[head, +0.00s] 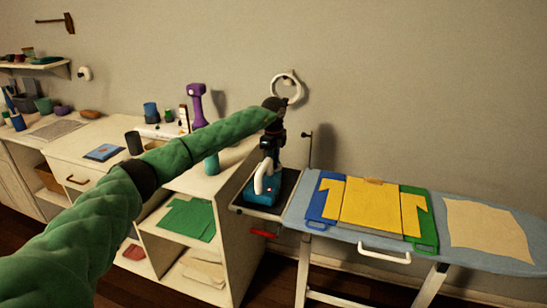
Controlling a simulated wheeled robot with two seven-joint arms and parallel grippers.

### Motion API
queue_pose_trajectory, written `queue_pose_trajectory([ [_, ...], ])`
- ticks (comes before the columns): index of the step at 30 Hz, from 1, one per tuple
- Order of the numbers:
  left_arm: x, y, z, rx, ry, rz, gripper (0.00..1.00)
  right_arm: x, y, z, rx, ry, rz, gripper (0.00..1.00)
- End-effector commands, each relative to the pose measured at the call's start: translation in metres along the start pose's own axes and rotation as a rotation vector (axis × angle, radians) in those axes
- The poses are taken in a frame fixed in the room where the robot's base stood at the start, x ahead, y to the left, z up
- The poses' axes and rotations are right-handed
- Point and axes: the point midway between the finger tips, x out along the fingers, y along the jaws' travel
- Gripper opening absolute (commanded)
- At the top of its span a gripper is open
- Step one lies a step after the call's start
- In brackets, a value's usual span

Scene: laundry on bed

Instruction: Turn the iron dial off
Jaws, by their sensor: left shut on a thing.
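The iron (258,189) has a blue body and a white handle. It sits on a dark rest at the left end of the ironing board (463,254). A small red spot shows on its body. My left gripper (270,157) reaches down from above to the top of the iron, by its handle, and is shut on part of it. The dial cannot be made out; the gripper and the small size of the picture hide it. My right gripper is not in view.
A yellow shirt (374,206) lies on a blue and green folding board, with a beige cloth (486,230) to its right. An open shelf unit (232,237) stands left of the iron. A purple dumbbell-shaped object (197,104) stands on the counter behind my arm.

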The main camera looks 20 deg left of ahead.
Motion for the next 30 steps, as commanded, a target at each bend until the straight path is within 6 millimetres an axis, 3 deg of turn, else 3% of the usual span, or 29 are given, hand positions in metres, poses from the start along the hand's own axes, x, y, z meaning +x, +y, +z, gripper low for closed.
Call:
queue_pose_trajectory([
  [12, -0.0005, 0.0007, -0.0003, -0.207, 0.000, 0.000, 0.04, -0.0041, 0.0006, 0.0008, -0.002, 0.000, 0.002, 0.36],
  [30, -0.0004, 0.0007, -0.0007, -0.244, 0.000, 0.000, 0.04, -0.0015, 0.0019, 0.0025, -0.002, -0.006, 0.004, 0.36],
])
